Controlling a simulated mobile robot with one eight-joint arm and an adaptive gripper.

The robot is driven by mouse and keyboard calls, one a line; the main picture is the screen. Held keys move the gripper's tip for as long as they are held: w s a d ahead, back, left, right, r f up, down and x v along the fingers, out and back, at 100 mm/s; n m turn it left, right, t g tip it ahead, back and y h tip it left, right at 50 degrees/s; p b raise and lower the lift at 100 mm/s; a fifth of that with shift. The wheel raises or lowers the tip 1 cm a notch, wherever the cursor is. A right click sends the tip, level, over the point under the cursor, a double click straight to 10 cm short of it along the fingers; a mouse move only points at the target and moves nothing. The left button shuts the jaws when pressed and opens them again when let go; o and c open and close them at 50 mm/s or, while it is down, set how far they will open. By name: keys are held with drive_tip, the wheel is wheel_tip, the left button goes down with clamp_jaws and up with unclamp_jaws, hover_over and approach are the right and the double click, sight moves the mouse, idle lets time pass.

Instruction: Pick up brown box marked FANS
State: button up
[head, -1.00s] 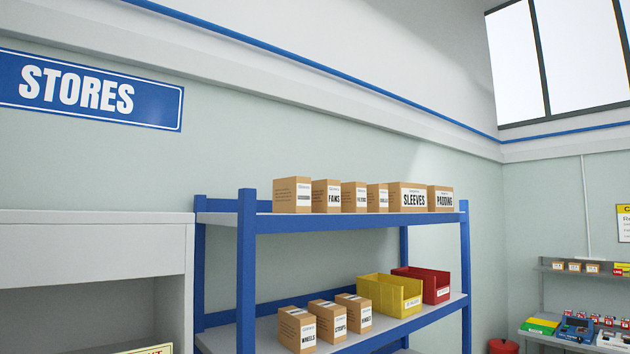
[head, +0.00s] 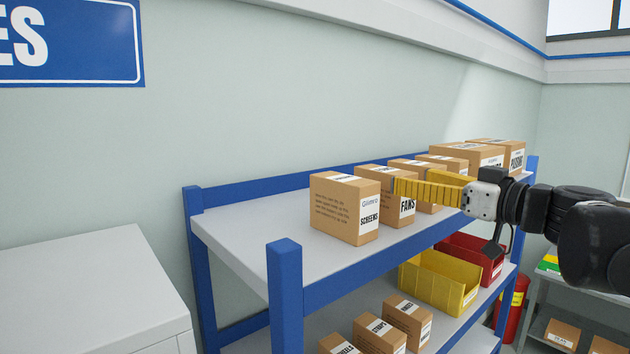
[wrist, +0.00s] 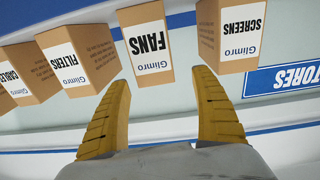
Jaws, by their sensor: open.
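The brown box marked FANS (head: 398,209) stands on the top shelf, between the SCREENS box and the boxes farther right. In the wrist view the FANS box (wrist: 147,47) appears upside down, ahead of the gap between my fingers. My gripper (head: 402,188) has yellow fingers and reaches in from the right, in front of the row of boxes. It covers part of the FANS box in the head view. In the wrist view my gripper (wrist: 163,100) is open, with its fingers apart and nothing between them.
The SCREENS box (head: 345,210) stands left of FANS. The FILTERS box (wrist: 80,60) is on its other side. The SLEEVES box (head: 462,153) and PADDING box (head: 500,150) stand farther along. The top shelf (head: 235,232) is bare at its left end. Yellow (head: 440,282) and red (head: 480,255) bins sit below.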

sight(385, 175)
drive_tip(key=x, duration=0.2)
drive_tip(key=p+x, duration=0.1)
drive_tip(key=x, duration=0.2)
drive_tip(key=p+x, duration=0.1)
drive_tip(key=x, duration=0.1)
drive_tip(key=shift+w+f, duration=0.15)
drive_tip(key=shift+w, duration=0.35)
drive_tip(key=shift+w+a+f, duration=0.1)
drive_tip(key=shift+w+f, duration=0.05)
drive_tip(key=shift+w, duration=0.2)
drive_tip(key=shift+s, duration=0.25)
drive_tip(key=shift+c, duration=1.3)
drive_tip(key=c, duration=1.2)
